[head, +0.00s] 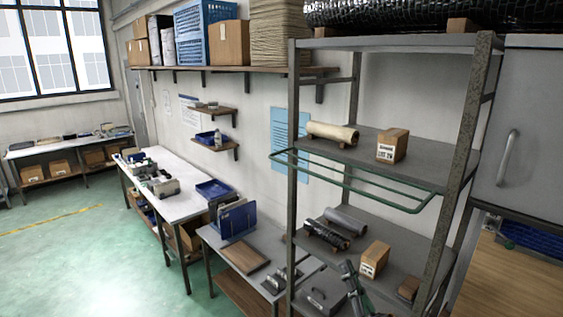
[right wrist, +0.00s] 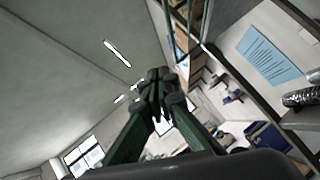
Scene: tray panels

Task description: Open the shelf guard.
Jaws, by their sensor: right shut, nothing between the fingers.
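The shelf guard (head: 350,184) is a narrow green frame of bars across the front of the grey metal rack, at about the middle shelf's height. In the head view its left end reaches past the rack's left post and its right end stops short of the right post. I cannot tell its exact tilt. My right gripper (head: 348,268) is below the guard in the head view, apart from it, in front of the lower shelf. In the right wrist view its fingertips (right wrist: 168,90) are together and empty; thin green bars show above them. My left gripper is not in view.
The rack (head: 470,130) holds a roll (head: 333,133) and a labelled box (head: 392,145) on the middle shelf, and dark rolls (head: 328,234) and another box (head: 374,259) lower down. A grey cabinet (head: 525,120) stands at right, a low table (head: 215,238) at left.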

